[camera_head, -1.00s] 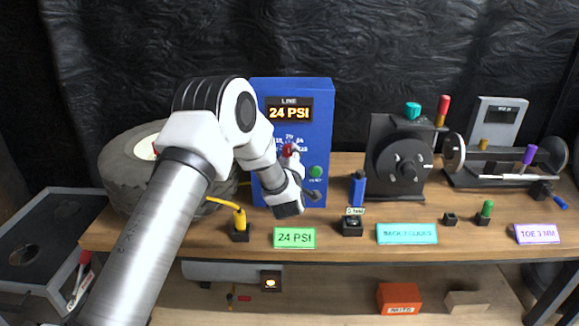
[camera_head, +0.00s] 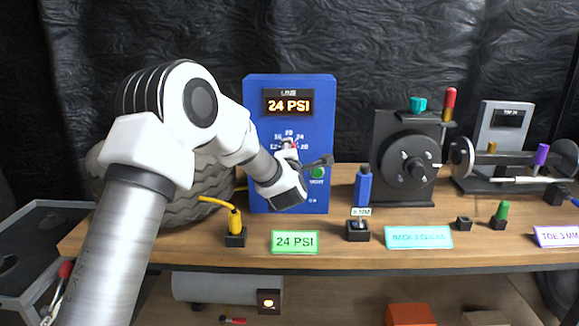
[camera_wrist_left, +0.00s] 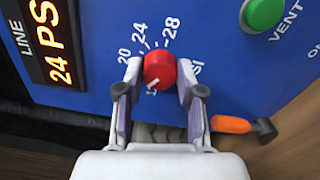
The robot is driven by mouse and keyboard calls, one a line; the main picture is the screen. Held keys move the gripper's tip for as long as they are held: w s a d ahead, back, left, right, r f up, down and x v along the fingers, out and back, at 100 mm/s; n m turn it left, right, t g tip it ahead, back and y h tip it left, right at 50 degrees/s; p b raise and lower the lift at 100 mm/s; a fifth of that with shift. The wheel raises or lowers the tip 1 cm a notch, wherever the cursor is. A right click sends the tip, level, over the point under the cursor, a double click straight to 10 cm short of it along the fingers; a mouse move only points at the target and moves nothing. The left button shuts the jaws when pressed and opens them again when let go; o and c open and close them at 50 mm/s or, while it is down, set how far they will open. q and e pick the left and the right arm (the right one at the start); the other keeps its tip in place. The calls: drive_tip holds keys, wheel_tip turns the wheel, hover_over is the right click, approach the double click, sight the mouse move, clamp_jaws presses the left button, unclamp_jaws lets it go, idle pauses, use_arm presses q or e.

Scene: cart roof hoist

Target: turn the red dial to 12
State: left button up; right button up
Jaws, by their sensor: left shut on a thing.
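The red dial (camera_wrist_left: 159,70) sits on the blue panel (camera_wrist_left: 100,25), with a printed scale around it showing 20, 24 and 28 in the left wrist view. Lower numbers are partly hidden by the dial and finger. My left gripper (camera_wrist_left: 158,80) is shut on the dial, one finger on each side. Where the dial's mark points is unclear. In the head view my left gripper (camera_head: 291,151) is at the front of the blue box (camera_head: 325,110), covering most of the dial. The display (camera_head: 288,104) reads 24 PSI. My right gripper is not in view.
A green VENT button (camera_head: 317,173) is just right of the dial. A tyre (camera_head: 110,190) is behind my left arm.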

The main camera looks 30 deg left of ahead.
use_arm(q)
drive_tip(key=shift+n+b, duration=3.3)
drive_tip(key=shift+b, duration=0.75)
drive_tip(key=o, duration=1.2)
drive_tip(key=shift+c, duration=0.2)
drive_tip(key=shift+s, duration=0.1)
drive_tip(key=v, duration=1.1)
drive_tip(key=shift+s+d, duration=0.15)
drive_tip(key=shift+s, duration=0.2)
